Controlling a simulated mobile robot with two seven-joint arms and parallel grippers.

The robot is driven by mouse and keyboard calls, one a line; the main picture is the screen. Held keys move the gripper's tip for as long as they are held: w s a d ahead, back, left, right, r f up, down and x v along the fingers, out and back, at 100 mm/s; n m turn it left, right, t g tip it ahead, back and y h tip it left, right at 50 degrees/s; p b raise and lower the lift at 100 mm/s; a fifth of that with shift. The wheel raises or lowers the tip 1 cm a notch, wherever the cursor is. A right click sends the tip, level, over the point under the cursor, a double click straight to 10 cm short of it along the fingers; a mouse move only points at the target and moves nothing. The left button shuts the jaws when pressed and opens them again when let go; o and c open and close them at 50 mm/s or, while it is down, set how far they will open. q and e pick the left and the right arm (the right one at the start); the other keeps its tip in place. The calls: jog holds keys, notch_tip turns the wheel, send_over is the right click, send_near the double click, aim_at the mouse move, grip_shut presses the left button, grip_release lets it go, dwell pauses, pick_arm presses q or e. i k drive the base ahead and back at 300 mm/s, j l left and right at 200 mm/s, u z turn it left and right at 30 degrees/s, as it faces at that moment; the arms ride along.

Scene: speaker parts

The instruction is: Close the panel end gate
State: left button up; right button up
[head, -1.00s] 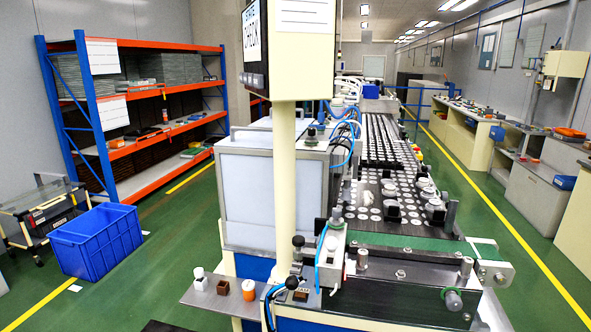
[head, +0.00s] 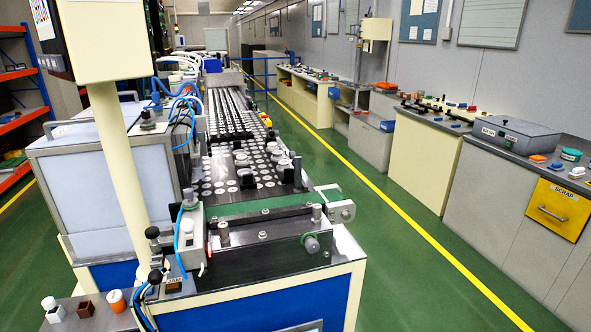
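The near end of the panel line shows in the head view. A metal crossbar (head: 262,218) spans it behind a dark top plate, with a light metal bracket (head: 341,210) at its right end. I cannot tell for sure which part is the panel end gate, or whether it is open. The dark panel bed (head: 215,187) with white discs lies behind a green strip (head: 290,203). A round grey knob (head: 311,243) sits on the front right. Neither of my grippers is in view.
A cream post (head: 118,150) stands left of the line end. A small shelf (head: 75,317) holds an orange-and-white cup (head: 116,300) and small blocks. Benches line the right wall, with a yellow SCRAP drawer (head: 553,210). The green aisle (head: 400,265) between is clear.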

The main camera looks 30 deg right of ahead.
aim_at(297, 163)
jog(key=z, duration=2.7)
jog(key=i+l+z, duration=0.15)
jog(key=i+z, duration=0.25)
jog(key=i+l+z, duration=0.1)
jog(key=i+z, duration=0.25)
jog(key=i+u, duration=0.35)
jog(key=i, duration=0.15)
jog(key=i+l+u, duration=0.1)
jog(key=i+u, duration=0.25)
jog(key=i, duration=0.2)
jog(key=i+u, duration=1)
jog(key=i+j+u, duration=0.1)
jog(key=i+u, duration=1)
jog(key=i, duration=0.65)
jog(key=i+l+u, duration=0.1)
jog(key=i, duration=0.65)
jog(key=i+l, duration=0.1)
jog(key=i, duration=0.65)
jog(key=i+j+u, duration=0.05)
